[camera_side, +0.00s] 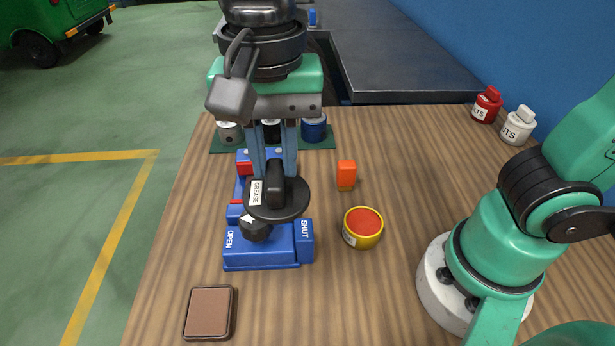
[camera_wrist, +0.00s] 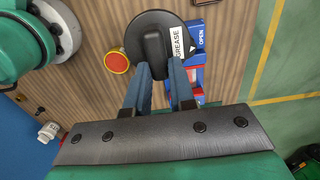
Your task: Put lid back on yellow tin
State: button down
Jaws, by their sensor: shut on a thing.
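The yellow tin (camera_side: 362,238) stands on the wooden table, open at the top, with orange-red contents showing. It also shows in the wrist view (camera_wrist: 117,61), to the left of the lid. A round black lid (camera_side: 290,208) with a raised grip and a white GREASE label hangs from my gripper (camera_side: 274,172). In the wrist view my gripper (camera_wrist: 160,66) has its two blue fingers on either side of the lid's grip. In the side view the lid is left of the tin and apart from it, over a blue device.
The blue device (camera_side: 262,258) marked OPEN and SHUT lies below the lid. An orange block (camera_side: 346,174) stands behind the tin. Small jars (camera_side: 314,127) stand on a green mat at the back. A brown pad (camera_side: 209,312) lies at front left. Red (camera_side: 487,105) and white (camera_side: 518,126) bottles stand back right.

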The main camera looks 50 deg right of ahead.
jog(key=s+d+f, duration=0.3)
jog(key=d+f, duration=0.5)
jog(key=d, duration=0.6)
jog(key=shift+w+f, duration=0.1)
jog(key=shift+f, duration=3.25)
jog(key=shift+f, duration=0.15)
jog(key=shift+c, duration=0.9)
grip_release()
notch_tip(320, 180, up, 7)
